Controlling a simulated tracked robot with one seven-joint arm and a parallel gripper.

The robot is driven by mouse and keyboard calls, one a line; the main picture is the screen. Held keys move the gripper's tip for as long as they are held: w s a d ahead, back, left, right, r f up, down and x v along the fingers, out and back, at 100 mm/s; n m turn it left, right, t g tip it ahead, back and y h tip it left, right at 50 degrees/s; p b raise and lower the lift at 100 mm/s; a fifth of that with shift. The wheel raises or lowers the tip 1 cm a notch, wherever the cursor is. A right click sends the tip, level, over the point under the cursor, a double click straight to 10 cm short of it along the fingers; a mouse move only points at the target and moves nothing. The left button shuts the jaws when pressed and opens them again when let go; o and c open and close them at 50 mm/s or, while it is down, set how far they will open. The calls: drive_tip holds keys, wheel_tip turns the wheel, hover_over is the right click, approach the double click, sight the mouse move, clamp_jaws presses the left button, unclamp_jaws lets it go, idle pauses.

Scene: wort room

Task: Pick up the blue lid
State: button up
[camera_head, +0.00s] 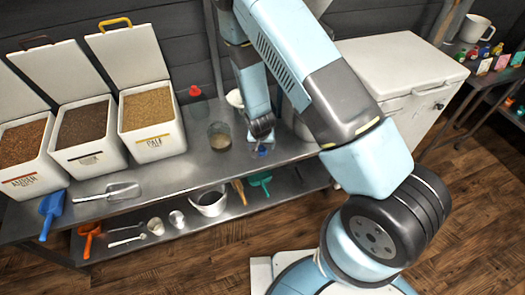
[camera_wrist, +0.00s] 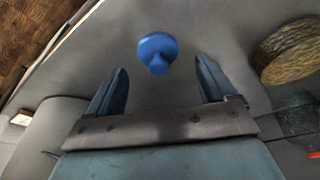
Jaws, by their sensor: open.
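The blue lid (camera_wrist: 158,50) is a small round disc with a raised knob, lying on the grey metal table (camera_wrist: 60,85). In the wrist view it sits ahead of my gripper (camera_wrist: 160,78), roughly centred between the two open fingers and a little beyond their tips. Nothing is between the fingers. In the head view my gripper (camera_head: 262,138) hangs low over the table top, right of the glass jar. A bit of the blue lid (camera_head: 261,149) shows beneath it, mostly hidden by the gripper.
A glass jar (camera_head: 219,137) with tan contents stands left of my gripper. Three open grain bins, one the pale bin (camera_head: 151,118), fill the left. A blue scoop (camera_head: 50,212) and a metal scoop (camera_head: 110,192) lie at the front left.

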drive_tip(key=shift+x, duration=1.3)
drive_tip(key=shift+c, duration=0.5)
drive_tip(key=c, duration=1)
